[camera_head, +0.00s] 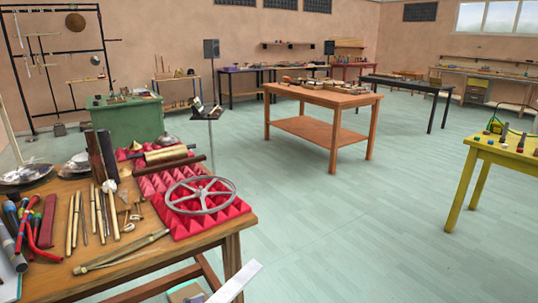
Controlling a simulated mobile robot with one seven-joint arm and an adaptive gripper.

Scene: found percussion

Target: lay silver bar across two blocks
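I cannot pick out the silver bar or the two blocks with certainty. A thin greyish rod (84,219) lies among pale wooden sticks on the near wooden table (205,237), at the left. Small objects on the middle wooden table (323,94) are too small to name surely. My gripper is not in view.
The near table also holds a red studded foam pad (221,216), a grey spoked wheel (200,196) on it, and coloured tubes (28,230). A green cabinet (127,121) stands behind, a yellow table (505,154) at right. The pale floor (370,220) between tables is clear.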

